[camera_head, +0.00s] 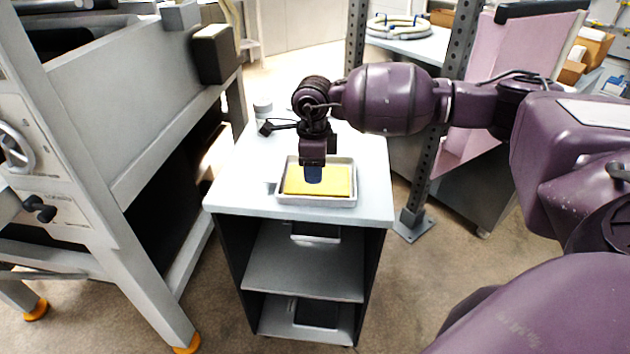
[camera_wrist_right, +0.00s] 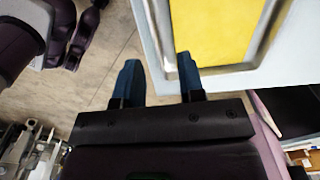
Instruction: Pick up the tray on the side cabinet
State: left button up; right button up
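A shallow light-metal tray (camera_head: 316,201) with a flat yellow sheet (camera_head: 335,181) inside lies on the white top of the side cabinet (camera_head: 235,187). My right gripper (camera_head: 313,175) points down over the tray, its dark blue fingers in front of the yellow. In the right wrist view, the two fingers (camera_wrist_right: 159,72) are spread apart. One overlaps the corner of the tray (camera_wrist_right: 215,72); the other shows against the floor, outside the tray's side wall. Contact with the rim cannot be told. My left gripper is not in view.
A small round container (camera_head: 262,105) stands at the back left of the cabinet top. A large grey machine (camera_head: 145,85) is at the left, and a perforated metal post (camera_head: 427,165) stands right of the cabinet. The floor in front is clear.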

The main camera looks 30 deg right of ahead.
jog(key=shift+s+a+f, duration=0.15)
jog(key=shift+a+f, duration=0.05)
jog(key=shift+f, duration=1.75)
jog(key=shift+s+a+f, duration=0.1)
jog(key=shift+a+f, duration=0.05)
jog(key=shift+f, duration=1.75)
grip_shut()
